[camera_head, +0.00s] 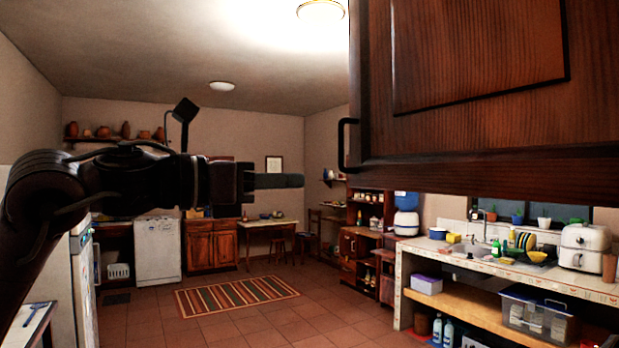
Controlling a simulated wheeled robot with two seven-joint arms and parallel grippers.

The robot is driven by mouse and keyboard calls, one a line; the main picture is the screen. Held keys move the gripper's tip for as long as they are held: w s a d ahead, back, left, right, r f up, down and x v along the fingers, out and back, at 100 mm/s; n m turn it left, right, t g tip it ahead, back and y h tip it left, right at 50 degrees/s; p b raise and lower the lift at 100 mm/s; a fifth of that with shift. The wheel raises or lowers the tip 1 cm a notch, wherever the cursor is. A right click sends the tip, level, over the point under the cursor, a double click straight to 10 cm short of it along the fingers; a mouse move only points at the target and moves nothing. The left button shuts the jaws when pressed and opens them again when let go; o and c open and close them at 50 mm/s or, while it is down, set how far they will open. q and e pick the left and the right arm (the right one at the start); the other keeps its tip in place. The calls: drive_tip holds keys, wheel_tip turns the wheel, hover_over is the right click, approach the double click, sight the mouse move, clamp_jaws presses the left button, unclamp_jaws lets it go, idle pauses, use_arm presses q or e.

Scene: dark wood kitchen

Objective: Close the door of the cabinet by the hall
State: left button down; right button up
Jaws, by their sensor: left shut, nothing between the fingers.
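A dark wood cabinet door (480,60) with a raised panel fills the upper right, very close and standing open into the room. Its black bar handle (343,146) is on the door's left edge. My left arm comes in from the left, and my left gripper (290,181) is shut and empty, pointing right. Its fingertips appear a little left of the handle and below its middle, with a gap in the picture; I cannot tell the depth between them. The cabinet body behind the door is hidden. My right gripper is not in view.
A tiled counter (520,278) with a sink, a dish rack and a white air fryer (587,247) runs along the right below the door. A striped rug (238,295) lies on open tiled floor. A table (266,223) and wooden cabinets (211,245) stand at the back.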

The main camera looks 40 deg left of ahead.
sight(373, 178)
use_arm(q)
drive_tip(key=p+x, duration=0.2)
drive_tip(key=x, duration=0.3)
drive_tip(key=p+x, duration=0.3)
drive_tip(key=x, duration=0.3)
drive_tip(key=shift+w+d+r, duration=0.1)
drive_tip(key=shift+d+r, duration=0.1)
drive_tip(key=shift+w+d+f, duration=0.1)
drive_tip(key=shift+w+d, duration=0.1)
drive_tip(key=shift+w, duration=0.2)
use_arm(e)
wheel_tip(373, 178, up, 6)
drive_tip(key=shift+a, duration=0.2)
use_arm(q)
drive_tip(key=shift+w, duration=0.1)
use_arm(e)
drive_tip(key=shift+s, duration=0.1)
